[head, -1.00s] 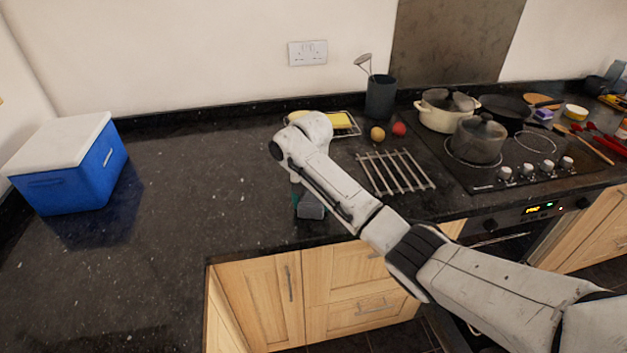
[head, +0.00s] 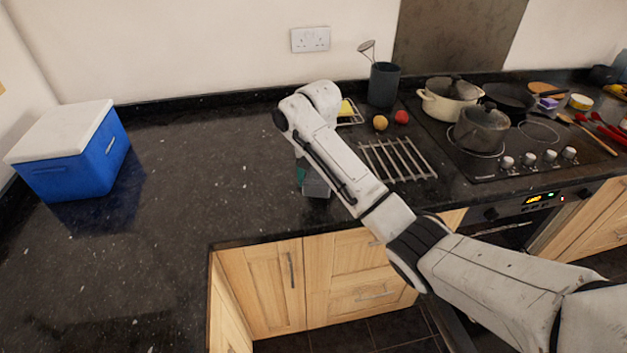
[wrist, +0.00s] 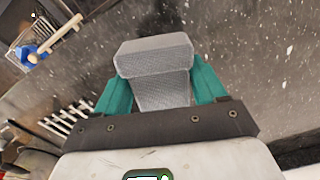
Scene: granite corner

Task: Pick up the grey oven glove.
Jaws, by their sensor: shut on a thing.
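The grey oven glove (wrist: 156,56) is between the teal fingers of my gripper (wrist: 162,90) in the wrist view, which are closed on its two sides. In the head view the glove (head: 315,187) shows below my forearm, held over the counter near its front edge. A teal bit of my gripper (head: 301,175) shows beside it; the arm hides the rest of the gripper.
A metal rack (head: 398,160) lies right of the glove, before the hob with a lidded pot (head: 481,130) and a cream pot (head: 447,103). A blue cool box (head: 75,155) stands at the left. The counter between the box and the glove is clear.

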